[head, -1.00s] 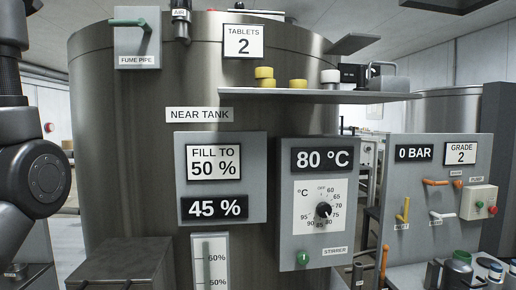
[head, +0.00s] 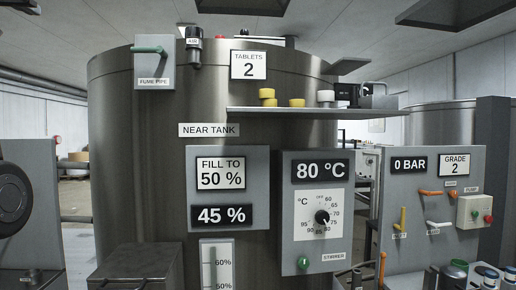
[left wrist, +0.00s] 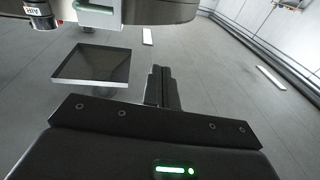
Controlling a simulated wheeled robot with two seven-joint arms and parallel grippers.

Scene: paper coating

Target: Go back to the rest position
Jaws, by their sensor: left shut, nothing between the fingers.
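My left gripper (left wrist: 162,87) shows in the left wrist view with its two dark fingers together and nothing between them. Part of my left arm shows at the left edge of the head view; its fingers are not visible there. The near tank (head: 135,190) stands in front of me, with the fume pipe panel (head: 154,68) and the AIR fitting (head: 193,50) at its top. In the left wrist view the tank top is close beyond the fingers, at the upper left. My right gripper is in neither view.
A shelf (head: 300,112) with yellow tablets (head: 297,102) juts from the tank. The 80 °C control box (head: 315,250) and the 0 BAR panel (head: 400,225) stand to the right. A square tray-like top (left wrist: 92,66) and open grey floor (left wrist: 225,75) show in the wrist view.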

